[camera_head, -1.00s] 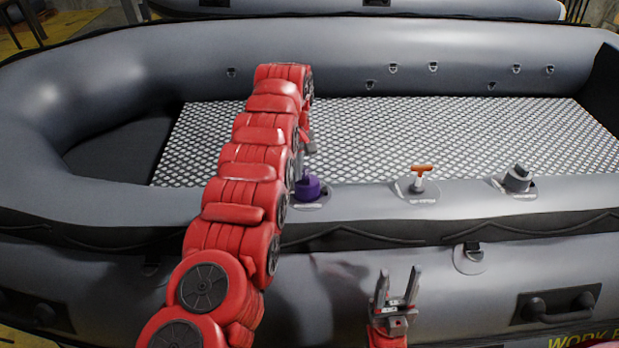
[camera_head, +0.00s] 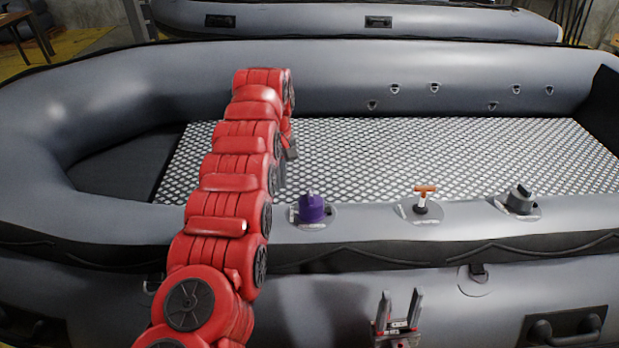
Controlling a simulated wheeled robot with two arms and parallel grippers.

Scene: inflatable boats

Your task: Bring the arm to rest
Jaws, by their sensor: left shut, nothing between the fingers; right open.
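My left arm (camera_head: 238,170), red and segmented, reaches from the bottom left over the near tube of a grey inflatable boat (camera_head: 420,60). Its grey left gripper (camera_head: 289,149) shows only in part behind the arm's far end, over the patterned floor; it is shut and empty. It is apart from a purple knob (camera_head: 311,208) on the near tube. My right gripper (camera_head: 398,310) is at the bottom centre, in front of the boat's outer side. Its two fingers point up, spread apart and empty.
An orange-handled fitting (camera_head: 424,192) and a grey cap (camera_head: 520,199) sit on the near tube, right of the purple knob. The patterned floor (camera_head: 460,150) is bare. A second boat (camera_head: 300,20) lies behind. A black handle (camera_head: 565,328) is at the lower right.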

